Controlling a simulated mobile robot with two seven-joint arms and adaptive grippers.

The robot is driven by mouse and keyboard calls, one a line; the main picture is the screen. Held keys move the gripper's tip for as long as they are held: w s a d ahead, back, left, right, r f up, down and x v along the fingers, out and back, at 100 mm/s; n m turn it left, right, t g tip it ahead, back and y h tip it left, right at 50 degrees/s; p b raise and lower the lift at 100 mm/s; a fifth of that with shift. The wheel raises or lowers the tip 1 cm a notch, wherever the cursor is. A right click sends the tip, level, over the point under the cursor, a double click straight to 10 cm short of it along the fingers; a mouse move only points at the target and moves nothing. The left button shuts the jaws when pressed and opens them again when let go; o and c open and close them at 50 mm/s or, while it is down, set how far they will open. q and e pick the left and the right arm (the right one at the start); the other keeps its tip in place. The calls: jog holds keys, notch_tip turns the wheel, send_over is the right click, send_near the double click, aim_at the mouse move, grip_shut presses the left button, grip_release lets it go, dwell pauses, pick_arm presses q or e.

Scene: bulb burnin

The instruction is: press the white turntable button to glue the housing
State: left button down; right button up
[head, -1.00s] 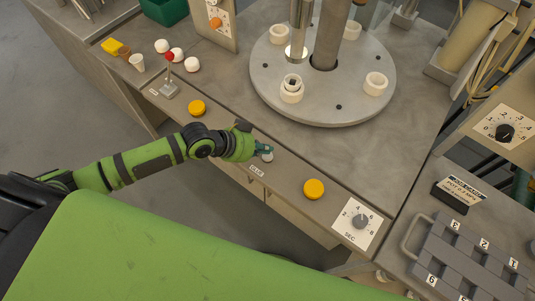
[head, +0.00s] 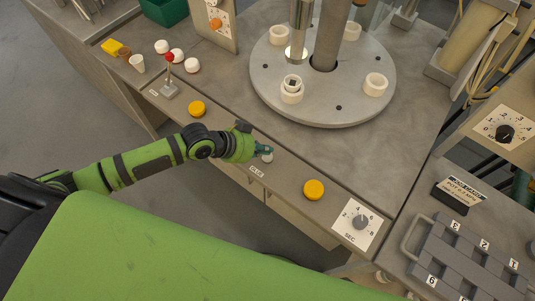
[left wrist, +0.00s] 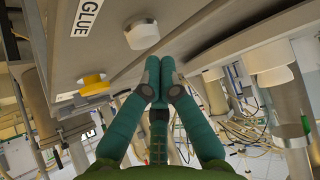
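The white turntable button (head: 267,156) sits on the front ledge of the bench, beside the GLUE label (head: 257,172). It also shows in the left wrist view (left wrist: 142,33), just beyond my fingertips. My left gripper (head: 264,149) is shut and empty, with its fingertips at the button in the head view; I cannot tell whether they touch it. In the left wrist view the fingertips (left wrist: 160,72) are together. The round turntable (head: 330,112) carries several white nests; the front nest (head: 291,97) holds a small part with a dark centre. My right gripper is out of view.
Yellow buttons stand on the ledge to the left (head: 197,108) and right (head: 313,189) of the white button. A red-tipped lever (head: 169,75) stands further left and a SEC dial (head: 360,222) further right. A vertical metal cylinder (head: 299,35) hangs above the turntable.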

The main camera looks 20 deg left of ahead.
aim_at(264, 156)
pick_arm(q)
jog(key=shift+f, duration=0.1)
jog(key=shift+f, duration=0.35)
jog(key=shift+f+b, duration=0.5)
jog(key=shift+b, duration=0.05)
dwell(0.5)
dwell(0.3)
jog(key=shift+r+p, duration=0.95)
jog(key=shift+r, duration=0.1)
notch_tip(264, 156, up, 5)
jog(key=p, duration=0.5)
